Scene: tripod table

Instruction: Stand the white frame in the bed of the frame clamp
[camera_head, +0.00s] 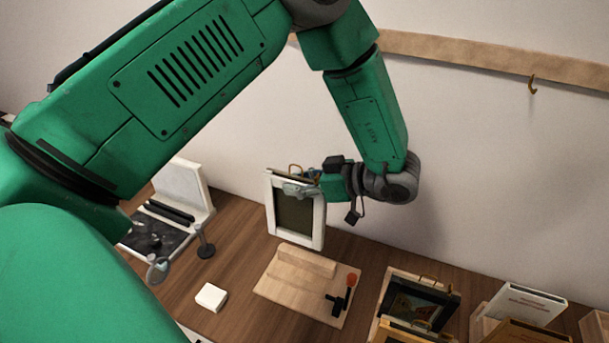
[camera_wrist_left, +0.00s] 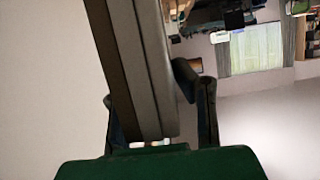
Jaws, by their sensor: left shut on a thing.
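The white frame (camera_head: 317,212) with a dark grey-green panel hangs upright in the head view, just behind and above the frame clamp. My left gripper (camera_head: 304,189) is shut on the white frame near its upper part. In the left wrist view the frame's edge (camera_wrist_left: 150,70) stands between the two fingers of my left gripper (camera_wrist_left: 160,115). The frame clamp (camera_head: 283,287) is a light wooden board with a raised wooden bar and a black toggle with a red-orange handle (camera_head: 351,281) at its right. The frame appears apart from the clamp bed, though its lower edge is close to the bar in the picture. My right gripper is not in view.
A white block (camera_head: 211,297) lies left of the clamp. A magnifier on a stand (camera_head: 205,246) and a white upright panel (camera_head: 184,186) are further left. Framed pictures (camera_head: 413,304) and a book (camera_head: 524,301) stand at the right. A hook rail (camera_head: 470,55) runs along the wall.

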